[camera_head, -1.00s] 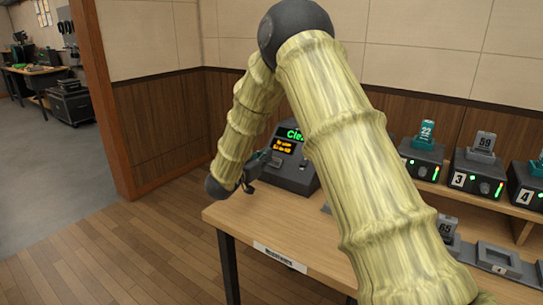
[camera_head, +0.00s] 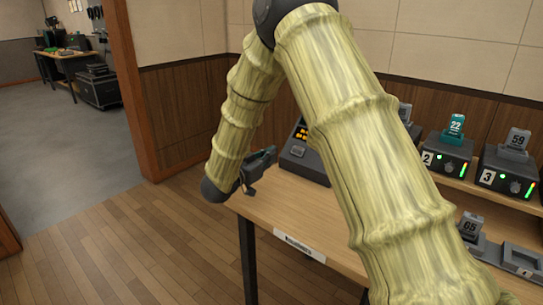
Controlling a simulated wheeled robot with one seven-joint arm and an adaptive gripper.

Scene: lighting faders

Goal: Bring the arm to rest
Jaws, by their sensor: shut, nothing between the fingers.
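My arm crosses the middle of the picture, raised and bent at a dark joint near the top edge. Its forearm hangs down to a dark wrist at the left end of the wooden table (camera_head: 305,212). My gripper (camera_head: 268,158) points right and away over the table's left end, close to the dark console. It is small in this view, shut and empty. It holds nothing and appears apart from the console (camera_head: 300,160), which my arm partly hides.
Numbered dark units (camera_head: 447,157) with upright tags stand on a shelf at the right. A grey tag marked 65 (camera_head: 471,225) and an empty grey tray (camera_head: 522,260) sit on the table. Open wooden floor (camera_head: 130,235) lies left, beside a doorway post (camera_head: 135,90).

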